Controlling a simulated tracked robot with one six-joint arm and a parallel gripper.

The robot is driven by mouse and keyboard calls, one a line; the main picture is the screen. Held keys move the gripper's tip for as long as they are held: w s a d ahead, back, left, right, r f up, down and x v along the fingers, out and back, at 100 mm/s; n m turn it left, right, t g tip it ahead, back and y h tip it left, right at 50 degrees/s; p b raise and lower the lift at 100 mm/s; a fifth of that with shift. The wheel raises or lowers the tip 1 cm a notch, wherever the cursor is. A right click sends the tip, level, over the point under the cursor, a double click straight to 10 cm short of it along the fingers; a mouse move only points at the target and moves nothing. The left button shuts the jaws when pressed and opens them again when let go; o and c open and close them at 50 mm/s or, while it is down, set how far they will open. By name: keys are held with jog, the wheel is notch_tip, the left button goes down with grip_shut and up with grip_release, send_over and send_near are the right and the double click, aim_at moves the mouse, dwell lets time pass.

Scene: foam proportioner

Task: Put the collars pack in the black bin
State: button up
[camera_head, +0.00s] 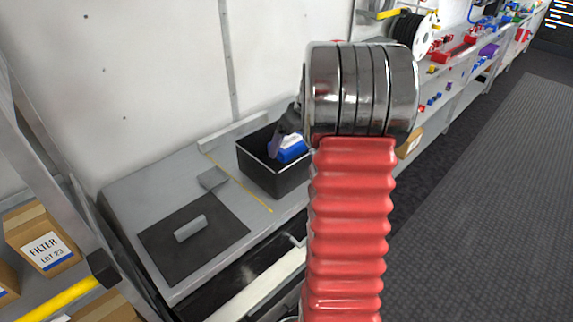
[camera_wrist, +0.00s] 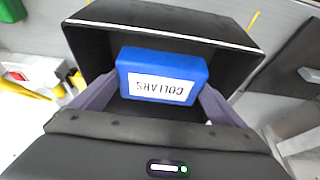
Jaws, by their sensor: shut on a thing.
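The collars pack (camera_wrist: 165,68) is a blue box with a white label reading COLLARS, upside down in the wrist view. My gripper (camera_wrist: 158,98) is shut on it, with a grey-purple finger at each side. The black bin (camera_wrist: 240,70) lies around and behind the pack in the wrist view. In the head view the pack (camera_head: 291,149) shows at the opening of the black bin (camera_head: 268,178), which stands on the grey bench. I cannot tell whether the pack touches the bin floor. My red and metal arm hides part of the bin's right side.
A dark mat (camera_head: 220,240) with a small grey block (camera_head: 190,228) lies on the bench left of the bin. Cardboard filter boxes (camera_head: 42,243) stand at the lower left. Shelves with small coloured parts (camera_head: 455,75) run along the right.

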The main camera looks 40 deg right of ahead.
aim_at(298, 146)
jog(key=shift+f, duration=2.35)
jog(key=shift+f, duration=1.85)
jog(key=o, duration=0.9)
jog(key=shift+f, duration=0.1)
jog(key=shift+o, duration=0.2)
jog(key=v, duration=1.2)
jog(key=shift+s+d, duration=0.1)
